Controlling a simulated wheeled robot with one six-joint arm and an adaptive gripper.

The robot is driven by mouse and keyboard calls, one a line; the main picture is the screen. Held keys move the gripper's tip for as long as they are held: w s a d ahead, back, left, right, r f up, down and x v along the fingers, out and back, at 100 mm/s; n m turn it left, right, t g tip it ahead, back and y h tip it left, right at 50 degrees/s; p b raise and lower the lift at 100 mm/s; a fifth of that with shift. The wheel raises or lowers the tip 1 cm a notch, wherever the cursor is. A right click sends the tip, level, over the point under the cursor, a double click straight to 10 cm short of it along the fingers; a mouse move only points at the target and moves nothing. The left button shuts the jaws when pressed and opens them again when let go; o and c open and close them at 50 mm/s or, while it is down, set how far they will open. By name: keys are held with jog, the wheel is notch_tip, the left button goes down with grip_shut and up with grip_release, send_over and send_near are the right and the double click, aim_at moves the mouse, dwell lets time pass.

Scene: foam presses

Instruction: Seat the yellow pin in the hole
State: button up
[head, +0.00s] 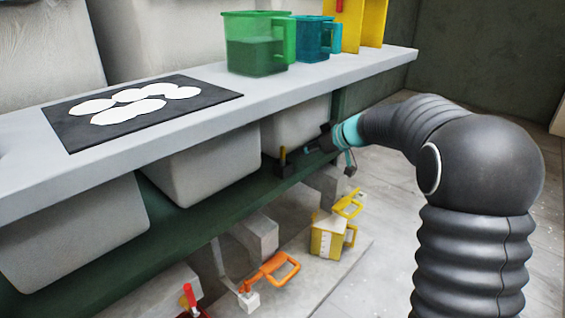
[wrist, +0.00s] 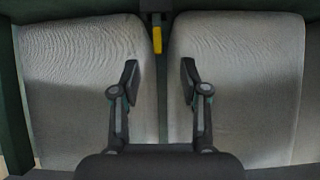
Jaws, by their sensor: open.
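The yellow pin (wrist: 157,40) shows at the top centre of the wrist view, against a dark block (wrist: 154,7). In the head view a small upright piece with a yellowish tint (head: 282,153) stands on a dark block (head: 286,167) on the green rail. My gripper (wrist: 159,78) is open in the wrist view, its two fingers apart with nothing between them. The pin lies beyond the fingertips, roughly in line with the gap. In the head view my gripper (head: 318,143) is beside the dark block, small and partly unclear. I cannot make out the hole.
Pale grey blocks (wrist: 85,80) flank the gap under my gripper. A grey shelf (head: 205,105) overhangs the green rail (head: 205,200). On it are a green jug (head: 258,45), a teal jug (head: 312,42) and a black mat (head: 75,125). A yellow jug (head: 328,236) and orange handle (head: 270,272) sit below.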

aim_at(284, 153)
jog(key=x, duration=0.6)
jog(key=shift+w+r+p+x, duration=0.15)
jog(key=shift+p+x, duration=0.1)
jog(key=shift+x, duration=1.05)
jog(key=shift+w+r+p+x, duration=0.1)
jog(key=shift+w+p+x, duration=0.1)
jog(key=shift+x, duration=1.1)
grip_shut()
